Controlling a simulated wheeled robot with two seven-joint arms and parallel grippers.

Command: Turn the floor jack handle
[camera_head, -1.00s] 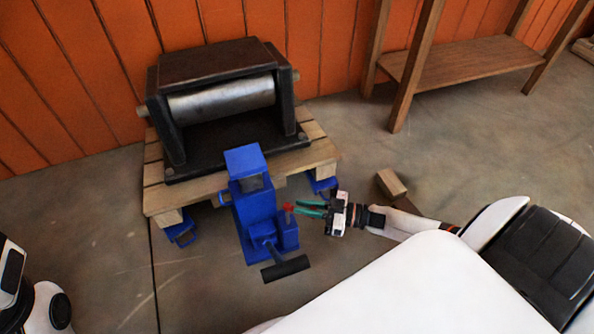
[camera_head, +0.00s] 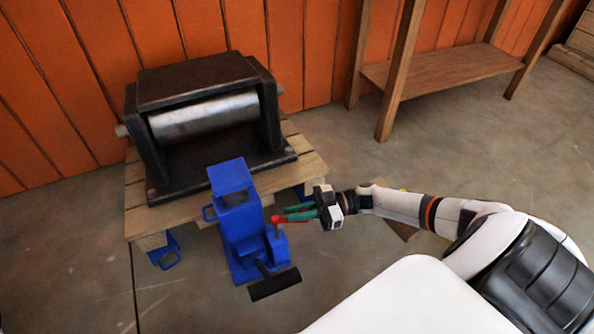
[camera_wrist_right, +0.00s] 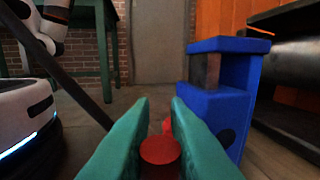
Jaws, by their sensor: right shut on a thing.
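The blue floor jack (camera_head: 242,230) stands on the floor at the front edge of the wooden pallet, with a black bar (camera_head: 274,284) low at its front. Its small red handle (camera_head: 277,219) sticks out on the right side. My right gripper (camera_head: 286,215), with green fingers, reaches in from the right and is shut on the red handle. In the right wrist view the red round end (camera_wrist_right: 160,150) of the handle lies between the green fingers, with the blue jack (camera_wrist_right: 222,95) just right of them. My left gripper is not in view.
A black press with a steel roller (camera_head: 203,115) rests on the wooden pallet (camera_head: 135,222) behind the jack. A wooden shelf (camera_head: 440,75) stands at the back right. A wood block (camera_head: 400,230) lies partly hidden behind my right arm.

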